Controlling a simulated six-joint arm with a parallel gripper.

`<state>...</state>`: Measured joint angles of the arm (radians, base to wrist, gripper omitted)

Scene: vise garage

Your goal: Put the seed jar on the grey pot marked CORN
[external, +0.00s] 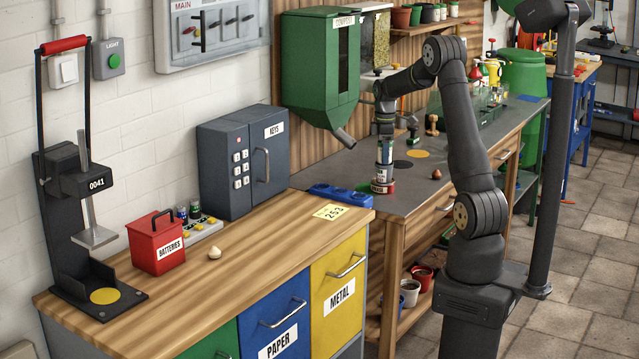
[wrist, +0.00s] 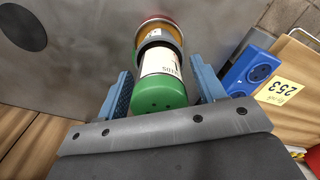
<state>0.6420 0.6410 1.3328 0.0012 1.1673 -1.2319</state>
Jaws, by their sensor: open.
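In the wrist view the jar (wrist: 160,72) lies between the two blue fingers of my gripper (wrist: 160,90), with a gap beside each. My gripper (external: 383,138) is open around the lid. Beneath the jar are a dark grey ring (wrist: 155,37) and an orange-red part with a white label. I cannot read that label clearly or tell whether it is the CORN pot.
A dark disc (external: 403,164) and a yellow disc (external: 418,153) lie on the bench right of the jar. A small red object (external: 436,174) is nearby. The green hopper (external: 318,70) hangs close left.

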